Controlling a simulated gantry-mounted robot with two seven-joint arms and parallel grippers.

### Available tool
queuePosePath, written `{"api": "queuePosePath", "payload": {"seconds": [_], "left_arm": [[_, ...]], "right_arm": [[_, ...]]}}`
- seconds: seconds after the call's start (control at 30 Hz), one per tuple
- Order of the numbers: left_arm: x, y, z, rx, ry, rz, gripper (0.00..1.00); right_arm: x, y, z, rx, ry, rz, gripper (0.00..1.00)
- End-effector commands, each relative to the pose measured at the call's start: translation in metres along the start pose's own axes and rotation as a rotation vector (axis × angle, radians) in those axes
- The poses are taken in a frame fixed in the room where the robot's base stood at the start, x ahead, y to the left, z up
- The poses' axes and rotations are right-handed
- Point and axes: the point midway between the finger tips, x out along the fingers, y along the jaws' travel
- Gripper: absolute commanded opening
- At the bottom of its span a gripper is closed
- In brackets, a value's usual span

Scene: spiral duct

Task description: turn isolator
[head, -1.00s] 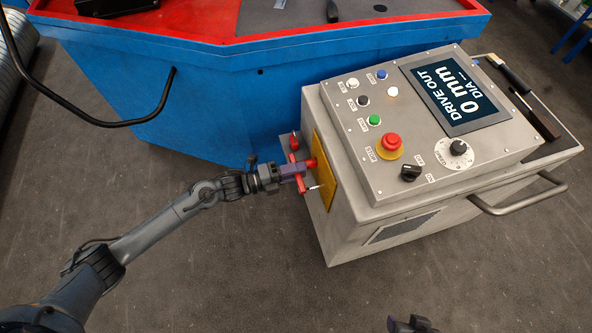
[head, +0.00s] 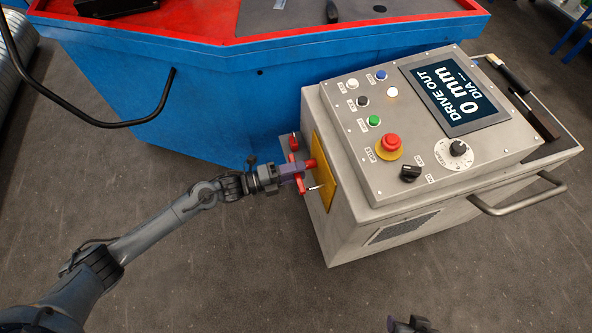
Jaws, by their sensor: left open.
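The isolator is a red rotary handle (head: 310,163) on a yellow plate (head: 325,172) on the left side of the grey control cabinet (head: 345,225). My left gripper (head: 294,171) is open at the red handle, with its purple fingers pointing right toward the yellow plate. Part of the handle is hidden behind the fingers, and I cannot tell whether they touch it. Only a small dark tip of my right arm (head: 412,325) shows at the bottom edge; its jaws cannot be made out.
The cabinet top carries several buttons, a red emergency stop (head: 389,146), a black selector (head: 410,172) and a screen (head: 455,92) reading "DRIVE OUT 0 mm". A blue bench (head: 120,95) with a red top stands behind. A metal handle bar (head: 515,205) juts out in front.

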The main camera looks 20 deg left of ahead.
Motion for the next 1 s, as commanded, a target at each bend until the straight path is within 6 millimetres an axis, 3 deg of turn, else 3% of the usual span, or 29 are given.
{"api": "queuePosePath", "payload": {"seconds": [0.17,0.6,0.8,1.0], "left_arm": [[-0.017,-0.002,0.0,0.0,0.0,0.003,0.45],[-0.088,-0.002,0.0,0.0,-0.001,0.003,0.45],[-0.104,-0.001,0.0,0.0,0.0,0.001,0.45],[-0.107,0.0,0.0,0.0,0.0,0.0,0.45]], "right_arm": [[-0.009,0.0,-0.003,0.001,0.0,-0.001,0.54],[-0.034,0.002,-0.011,-0.005,-0.001,0.004,0.54],[-0.038,0.003,-0.012,-0.009,-0.001,0.007,0.54],[-0.038,0.003,-0.012,-0.008,-0.001,0.007,0.54]]}}
